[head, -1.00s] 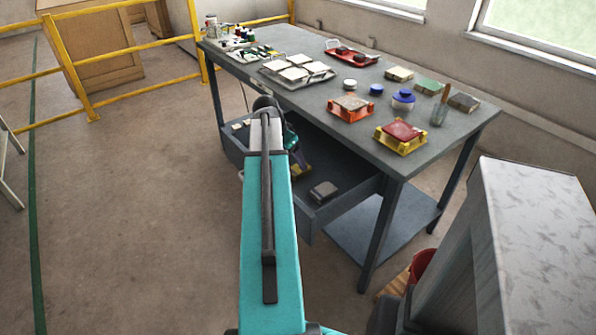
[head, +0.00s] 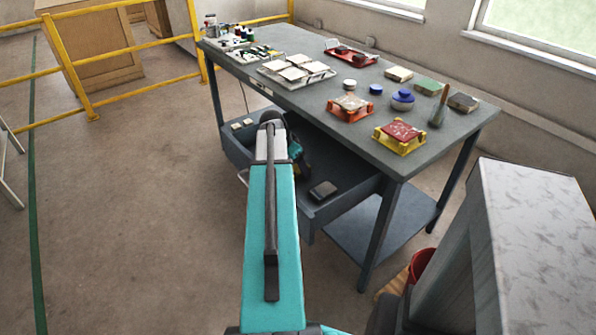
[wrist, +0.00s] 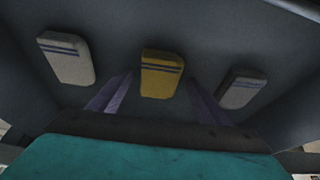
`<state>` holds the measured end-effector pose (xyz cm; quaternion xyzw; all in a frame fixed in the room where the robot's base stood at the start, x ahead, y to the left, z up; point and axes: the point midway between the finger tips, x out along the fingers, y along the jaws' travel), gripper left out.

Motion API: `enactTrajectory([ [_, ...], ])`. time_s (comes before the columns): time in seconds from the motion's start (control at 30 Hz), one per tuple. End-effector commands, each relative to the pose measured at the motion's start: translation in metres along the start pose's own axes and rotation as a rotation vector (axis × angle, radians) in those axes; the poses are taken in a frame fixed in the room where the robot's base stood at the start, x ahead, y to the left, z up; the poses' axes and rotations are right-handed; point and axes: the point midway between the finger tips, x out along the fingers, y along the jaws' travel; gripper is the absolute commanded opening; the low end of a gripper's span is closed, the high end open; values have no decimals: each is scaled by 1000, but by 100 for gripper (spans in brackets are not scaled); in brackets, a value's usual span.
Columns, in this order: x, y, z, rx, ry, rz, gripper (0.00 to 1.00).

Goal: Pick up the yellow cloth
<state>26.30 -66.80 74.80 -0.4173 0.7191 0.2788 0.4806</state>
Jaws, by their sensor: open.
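The yellow cloth (wrist: 162,74) is a folded rectangular pad with dark stripes near one end. In the wrist view it lies on the dark floor of the open drawer, between two paler cloths. My gripper (wrist: 159,78) is open and empty. Its two fingers show on either side of the yellow cloth's near end, pointing toward it. I cannot tell how far above the cloth they are. In the head view my arm hides the yellow cloth.
A whitish cloth (wrist: 66,58) lies left of the yellow one and a grey cloth (wrist: 242,89) lies right. The drawer (head: 345,203) hangs under a grey workbench (head: 300,100) carrying tiles and jars. A dark grey block (head: 323,190) lies in the drawer. Drawer walls surround my gripper.

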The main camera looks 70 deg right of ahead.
Motion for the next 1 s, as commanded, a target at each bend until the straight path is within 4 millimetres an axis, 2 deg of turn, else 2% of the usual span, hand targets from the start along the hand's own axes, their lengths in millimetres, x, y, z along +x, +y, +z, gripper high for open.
enactTrajectory([
  [0.23,0,0,0,0,0,0,70],
  [0.5,0,0,0,0,0,0,26],
  [1.0,-7,0,-4,0,1,-1,26],
])
